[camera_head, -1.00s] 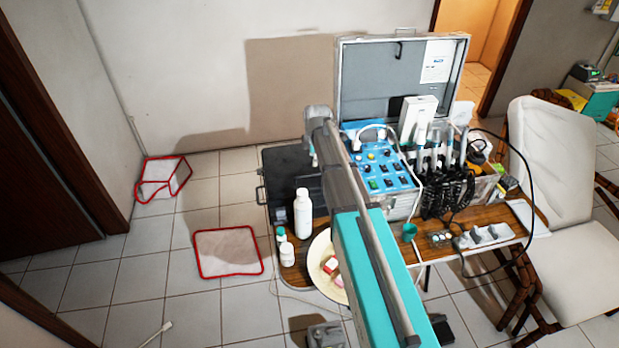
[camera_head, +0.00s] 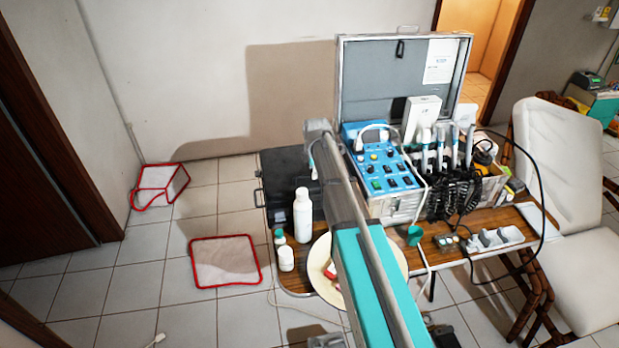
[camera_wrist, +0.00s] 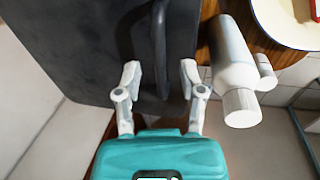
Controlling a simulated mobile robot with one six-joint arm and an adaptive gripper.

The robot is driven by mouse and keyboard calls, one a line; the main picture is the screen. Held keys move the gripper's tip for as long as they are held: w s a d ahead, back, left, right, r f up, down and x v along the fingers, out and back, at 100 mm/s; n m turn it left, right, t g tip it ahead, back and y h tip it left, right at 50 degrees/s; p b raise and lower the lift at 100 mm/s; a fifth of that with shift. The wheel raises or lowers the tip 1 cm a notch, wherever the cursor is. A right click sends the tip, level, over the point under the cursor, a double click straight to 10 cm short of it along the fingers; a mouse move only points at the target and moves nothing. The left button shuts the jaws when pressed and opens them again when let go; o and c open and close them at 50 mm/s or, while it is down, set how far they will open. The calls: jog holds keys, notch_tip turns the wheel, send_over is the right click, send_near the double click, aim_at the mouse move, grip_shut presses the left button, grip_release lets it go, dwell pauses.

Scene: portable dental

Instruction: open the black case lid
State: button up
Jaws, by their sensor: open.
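The black case (camera_head: 285,168) lies on the wooden table's left end, its lid looking shut from here. Its handle (camera_head: 259,197) is on the left side. In the wrist view the dark case surface (camera_wrist: 80,45) fills the upper left, with the handle (camera_wrist: 160,45) running up the middle. My gripper (camera_wrist: 160,78) is open and empty, one finger on each side of the handle's near end; contact cannot be told. In the head view my arm hides the case's right part, and the gripper is not clear there.
A white bottle (camera_head: 303,212) stands close by the case; it also shows in the wrist view (camera_wrist: 233,60). Small jars (camera_head: 286,258) and a plate (camera_head: 318,262) are near. An open case with blue dental unit (camera_head: 384,170) stands right. Floor left of the table is mostly free.

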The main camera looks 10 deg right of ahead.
jog(key=shift+w+f+b, duration=0.1)
jog(key=shift+f+b, duration=0.3)
jog(key=shift+f, duration=0.25)
jog(key=shift+c, duration=0.3)
grip_shut()
jog(key=shift+a, duration=0.35)
jog(key=shift+r, duration=0.15)
